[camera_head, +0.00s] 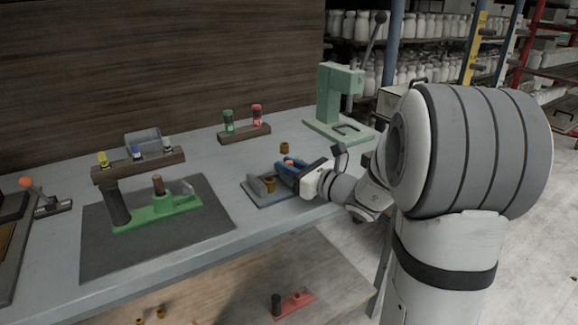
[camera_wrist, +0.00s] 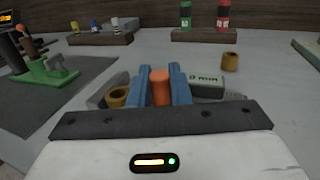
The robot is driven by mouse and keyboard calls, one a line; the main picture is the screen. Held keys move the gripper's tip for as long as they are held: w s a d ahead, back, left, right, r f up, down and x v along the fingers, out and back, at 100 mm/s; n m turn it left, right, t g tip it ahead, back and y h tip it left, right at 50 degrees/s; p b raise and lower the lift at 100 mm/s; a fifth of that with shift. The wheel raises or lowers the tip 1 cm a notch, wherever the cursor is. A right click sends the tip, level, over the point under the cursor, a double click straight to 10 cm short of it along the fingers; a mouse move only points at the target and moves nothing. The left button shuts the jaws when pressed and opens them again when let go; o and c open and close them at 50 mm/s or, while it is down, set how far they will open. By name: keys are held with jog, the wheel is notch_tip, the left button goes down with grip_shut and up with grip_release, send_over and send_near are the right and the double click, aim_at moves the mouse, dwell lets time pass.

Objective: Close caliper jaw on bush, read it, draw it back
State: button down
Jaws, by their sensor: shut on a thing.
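The caliper is a small grey bench fixture with a flat base (camera_head: 258,199) on the table. A brass bush (camera_head: 269,185) stands on it beside the grey jaw (camera_head: 256,184); the bush (camera_wrist: 118,97) shows left of my fingers in the wrist view. My gripper (camera_head: 289,163) has blue fingers, shut on the orange knob (camera_wrist: 160,88) of the caliper. The fingers hide the sliding jaw, so I cannot tell whether it touches the bush. A readout (camera_wrist: 206,79) right of the fingers is partly hidden; its figures are too small to read surely.
A loose brass bush (camera_head: 285,148) stands behind the caliper. A rack with green and red containers (camera_head: 244,133) is farther back, and a green press (camera_head: 340,95) at right. A dark mat (camera_head: 100,255) with a green fixture (camera_head: 158,215) lies left.

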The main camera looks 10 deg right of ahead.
jog(key=shift+a, duration=0.15)
jog(key=c, duration=1.4)
grip_release()
jog(key=shift+s, duration=0.1)
jog(key=v, duration=0.7)
jog(key=shift+s+d+p, duration=0.25)
jog(key=shift+s+p, duration=0.05)
jog(key=shift+p, duration=0.05)
